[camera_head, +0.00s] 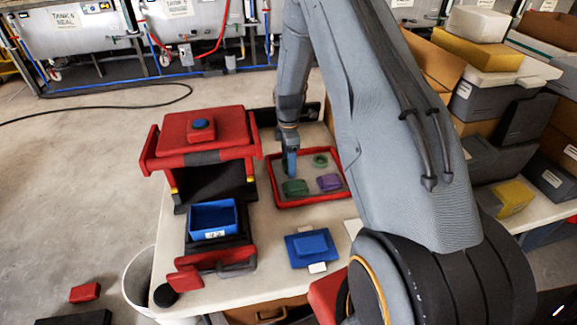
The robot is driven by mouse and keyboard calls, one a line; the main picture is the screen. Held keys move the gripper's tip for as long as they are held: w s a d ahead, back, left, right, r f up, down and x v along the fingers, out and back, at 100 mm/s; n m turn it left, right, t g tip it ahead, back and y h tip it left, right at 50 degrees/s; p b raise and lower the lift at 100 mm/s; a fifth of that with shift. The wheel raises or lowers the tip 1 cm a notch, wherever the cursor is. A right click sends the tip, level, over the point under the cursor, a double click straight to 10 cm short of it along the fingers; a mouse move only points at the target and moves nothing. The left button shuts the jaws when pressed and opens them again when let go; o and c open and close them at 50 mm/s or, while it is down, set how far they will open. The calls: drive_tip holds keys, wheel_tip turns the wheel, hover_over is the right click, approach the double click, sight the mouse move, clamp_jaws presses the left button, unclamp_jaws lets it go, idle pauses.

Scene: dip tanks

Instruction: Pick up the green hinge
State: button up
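A shallow tray with a red rim (312,200) lies on the pale table. In it are a dark green block-like piece (295,188) at the front left, a green ring-shaped piece (320,160) at the back right and a purple piece (329,182) at the front right. A bit of green also shows beside my gripper, mostly hidden. I cannot tell for sure which green piece is the hinge. My gripper (291,168) points down over the tray's left part, just behind the dark green piece. Its fingers overlap in this view, so its opening is hidden.
A red stand with a blue button (201,124) rises left of the tray. A blue bin (213,219) sits in front of it. A blue block (310,247) lies in front of the tray. Stacked boxes (485,90) stand at right, tanks (75,30) behind.

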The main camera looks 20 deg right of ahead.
drive_tip(key=shift+c, duration=0.2)
drive_tip(key=c, duration=1.1)
drive_tip(key=shift+c, duration=0.2)
drive_tip(key=shift+r, duration=0.15)
